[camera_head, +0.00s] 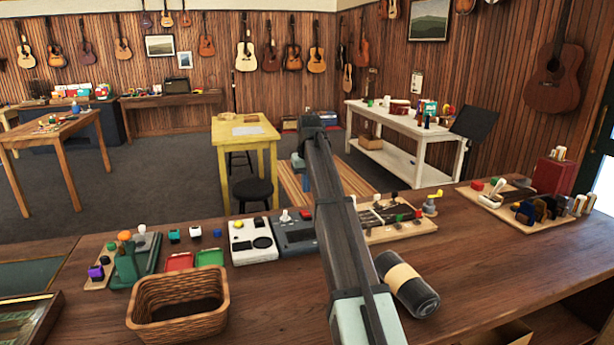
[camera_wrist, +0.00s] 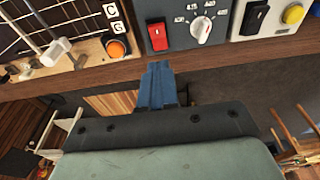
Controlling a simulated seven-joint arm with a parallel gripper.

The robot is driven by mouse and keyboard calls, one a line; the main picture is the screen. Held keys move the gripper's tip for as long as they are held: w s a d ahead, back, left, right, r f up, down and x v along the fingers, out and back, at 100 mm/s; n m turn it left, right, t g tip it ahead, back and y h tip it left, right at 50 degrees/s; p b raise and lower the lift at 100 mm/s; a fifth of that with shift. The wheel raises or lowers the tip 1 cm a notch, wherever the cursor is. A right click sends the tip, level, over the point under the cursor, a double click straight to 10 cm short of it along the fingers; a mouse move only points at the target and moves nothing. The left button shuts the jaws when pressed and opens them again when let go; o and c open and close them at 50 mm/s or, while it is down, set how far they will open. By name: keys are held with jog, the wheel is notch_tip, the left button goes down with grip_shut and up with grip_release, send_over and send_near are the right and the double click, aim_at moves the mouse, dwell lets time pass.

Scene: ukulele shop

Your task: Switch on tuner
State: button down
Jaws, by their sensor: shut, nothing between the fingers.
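A dark grey box (camera_head: 296,236), likely the tuner, sits on the wooden counter between a white box and a wooden board. In the wrist view the grey box (camera_wrist: 222,42) shows a red rocker switch (camera_wrist: 157,36) and a white pointer knob (camera_wrist: 202,30) ringed by small labels. I cannot tell which way the rocker is set. My gripper's blue fingers (camera_wrist: 157,68) are together and empty, pointing at the counter edge just short of the red switch, with no visible contact. In the head view my arm hides part of the grey box, and the fingers are not clear.
The white box (camera_head: 252,246) with a black switch stands directly left of the grey box. A board of small parts (camera_head: 400,235) lies to the right. The counter's right front is clear.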

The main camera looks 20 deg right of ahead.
send_over(307, 215)
jog(key=f, duration=0.5)
jog(key=shift+w+f, duration=0.3)
jog(key=shift+w, duration=0.1)
jog(key=shift+s+f, duration=0.2)
jog(key=shift+f, duration=0.75)
jog(key=shift+s+f+t, duration=0.55)
jog(key=shift+s+t, duration=0.05)
jog(key=shift+w+r, duration=0.1)
jog(key=shift+w, duration=0.4)
jog(key=shift+w+r, duration=0.25)
jog(key=shift+w, duration=0.35)
jog(key=shift+r, duration=0.1)
